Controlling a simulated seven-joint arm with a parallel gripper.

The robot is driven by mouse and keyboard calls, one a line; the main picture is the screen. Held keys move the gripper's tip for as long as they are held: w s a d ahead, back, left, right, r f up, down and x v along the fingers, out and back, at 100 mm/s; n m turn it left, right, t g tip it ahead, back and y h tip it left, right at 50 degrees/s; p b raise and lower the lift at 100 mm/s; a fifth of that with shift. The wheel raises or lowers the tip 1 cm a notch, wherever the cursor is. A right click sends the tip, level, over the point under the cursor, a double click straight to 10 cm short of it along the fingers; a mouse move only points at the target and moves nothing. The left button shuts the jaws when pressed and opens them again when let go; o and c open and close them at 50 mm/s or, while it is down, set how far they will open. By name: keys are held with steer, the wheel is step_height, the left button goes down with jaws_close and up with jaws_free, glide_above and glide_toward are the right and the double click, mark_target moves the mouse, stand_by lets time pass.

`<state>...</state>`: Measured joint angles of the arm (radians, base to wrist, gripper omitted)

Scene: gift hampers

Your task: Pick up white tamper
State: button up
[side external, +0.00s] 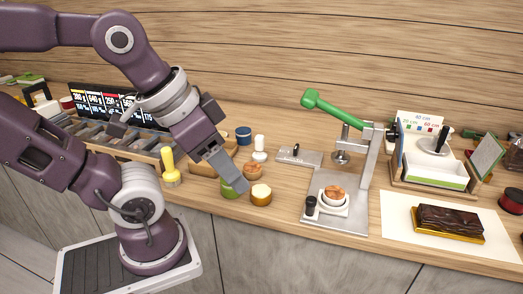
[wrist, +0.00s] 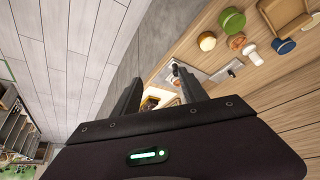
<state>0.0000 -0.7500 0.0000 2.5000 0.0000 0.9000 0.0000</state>
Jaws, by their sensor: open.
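The white tamper (side external: 259,148) stands upright on the wooden counter, behind the small round pot with the cream top. It also shows in the wrist view (wrist: 254,54), at the upper right and outside the space between my fingers. My gripper (side external: 228,172) is above the counter, to the left of the tamper and apart from it. In the wrist view my gripper (wrist: 160,92) has its two dark fingers spread wide, with nothing held between them.
A green pot (side external: 234,186) and a cream-topped pot (side external: 261,195) stand close by, near the front edge. A blue pot (side external: 243,135) is behind. A yellow-handled tool (side external: 169,167) stands left. A lever press (side external: 366,160) with a green handle stands right.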

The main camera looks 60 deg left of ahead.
steer(key=shift+o, duration=0.2)
stand_by(0.3)
steer(key=w+a+r+n+g, duration=0.1)
steer(key=w+a+r+n, duration=0.1)
steer(key=w+a+r, duration=0.3)
steer(key=w+a+r+n+g, duration=0.1)
steer(key=w+a+r+n, duration=0.15)
steer(key=w+r, duration=0.55)
steer(key=n+g, duration=0.4)
steer(key=n, duration=0.1)
glide_above(260, 146)
steer(key=w+a, duration=0.1)
step_height(260, 146, down, 9)
steer(key=f, duration=2.5)
steer(key=shift+s+a, duration=0.2)
jaws_close()
